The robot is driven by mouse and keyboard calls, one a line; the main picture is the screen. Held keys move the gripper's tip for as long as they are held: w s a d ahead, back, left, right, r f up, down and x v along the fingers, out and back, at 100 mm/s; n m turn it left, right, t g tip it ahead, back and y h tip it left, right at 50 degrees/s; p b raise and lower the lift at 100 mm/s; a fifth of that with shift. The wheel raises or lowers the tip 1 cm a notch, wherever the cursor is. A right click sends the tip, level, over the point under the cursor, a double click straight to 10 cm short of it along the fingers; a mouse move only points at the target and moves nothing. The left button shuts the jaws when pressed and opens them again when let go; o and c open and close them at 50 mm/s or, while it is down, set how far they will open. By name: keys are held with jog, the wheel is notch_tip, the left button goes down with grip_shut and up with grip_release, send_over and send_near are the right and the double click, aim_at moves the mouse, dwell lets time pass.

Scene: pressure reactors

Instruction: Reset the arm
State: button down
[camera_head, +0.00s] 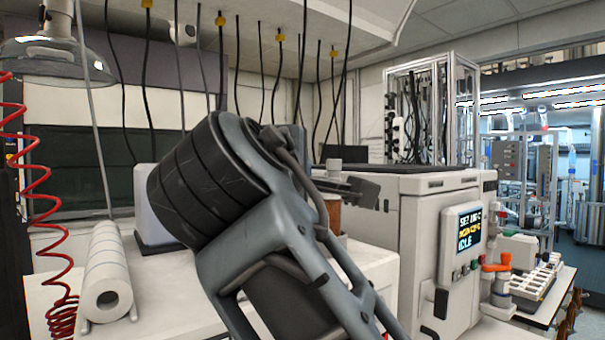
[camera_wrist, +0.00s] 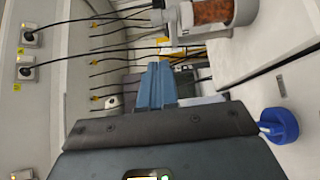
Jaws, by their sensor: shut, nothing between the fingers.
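My gripper shows in the wrist view (camera_wrist: 157,72) as two blue fingers pressed together, with nothing between them. They point away from the camera towards the wall and its hanging black cables. In the head view my arm fills the middle foreground and hides part of the bench; whether the gripper itself shows there is hard to tell. A container with brown contents (camera_wrist: 212,12) is at the top of the wrist view, apart from the fingers. A blue knob-like part (camera_wrist: 280,125) is at the right of that view.
A white machine (camera_head: 425,230) with a lit screen (camera_head: 470,229) reading IDLE stands right of my arm. A paper roll (camera_head: 107,280) lies on the white bench at left, beside a red coiled hose (camera_head: 44,230). Black cables (camera_head: 262,75) hang above. A tray rack (camera_head: 537,280) is at far right.

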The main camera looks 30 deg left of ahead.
jog(key=shift+s+d, duration=0.2)
jog(key=shift+s, duration=0.2)
